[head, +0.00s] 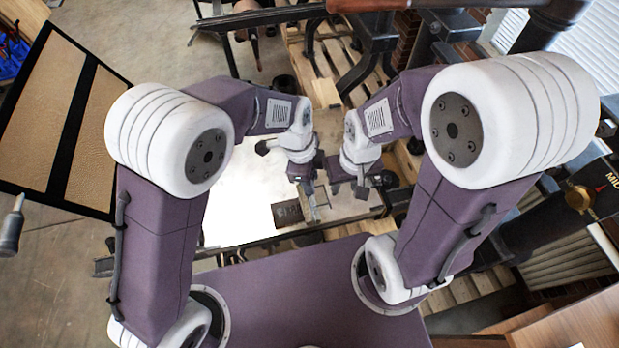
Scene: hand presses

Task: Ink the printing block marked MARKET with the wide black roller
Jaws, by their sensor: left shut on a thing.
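A dark block (287,214) with partly readable letters, seemingly "KA", lies near the front edge of the pale table; the rest of its face is hidden or too small to read. My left gripper (308,188) is shut on a small tool with a pale grey part (315,207), just right of the block. This may be the roller's frame; no black roller is clearly visible. My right gripper (357,190) points down close by on the right; whether it is open is unclear.
The bright tabletop (240,200) is mostly clear on the left. A dark rail (270,239) runs along its front. Pallets (325,92) and dark press parts stand behind, with more machinery at right. A framed tan panel (55,100) stands at left.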

